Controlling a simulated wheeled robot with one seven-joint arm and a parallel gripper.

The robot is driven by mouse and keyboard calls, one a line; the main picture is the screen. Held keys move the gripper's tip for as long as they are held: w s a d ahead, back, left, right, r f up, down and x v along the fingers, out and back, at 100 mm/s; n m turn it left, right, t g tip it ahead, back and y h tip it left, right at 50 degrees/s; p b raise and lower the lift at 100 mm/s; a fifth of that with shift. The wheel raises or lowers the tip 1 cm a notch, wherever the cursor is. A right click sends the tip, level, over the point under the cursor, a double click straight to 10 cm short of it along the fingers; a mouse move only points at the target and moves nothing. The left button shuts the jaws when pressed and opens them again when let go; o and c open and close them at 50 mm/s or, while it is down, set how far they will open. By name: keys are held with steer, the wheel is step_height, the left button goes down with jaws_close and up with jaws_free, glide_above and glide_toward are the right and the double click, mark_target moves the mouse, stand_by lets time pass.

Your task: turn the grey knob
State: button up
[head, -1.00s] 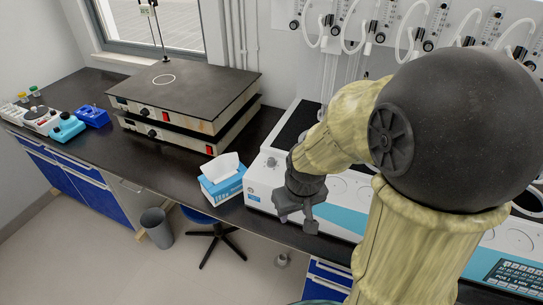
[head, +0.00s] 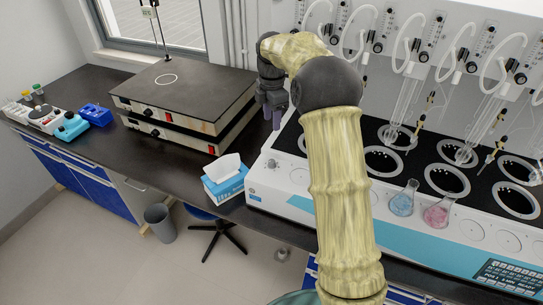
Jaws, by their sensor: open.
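The multi distiller is a long white unit (head: 285,195) with a black top and several round openings. A small, dark grey knob (head: 271,163) sits on the left end of its sloped front, though it is too small to see its marking or angle. My gripper (head: 274,118) points down behind and above that knob, near the left back of the distiller, apart from the knob. Its fingers are open with nothing seen between them, and my arm hides part of the distiller's middle.
A blue tissue box (head: 224,184) stands left of the distiller. Stacked hot plates (head: 180,95) stand behind it. Blue (head: 401,204) and pink (head: 437,214) flasks stand on the distiller's right. Glass tubes and hoses hang along the back wall.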

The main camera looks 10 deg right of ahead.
mark_target(272, 161)
stand_by(0.4)
step_height(272, 161, down, 17)
steer(key=p, duration=0.2)
steer(key=shift+f+p, duration=0.15)
steer(key=shift+p, duration=0.15)
jaws_close()
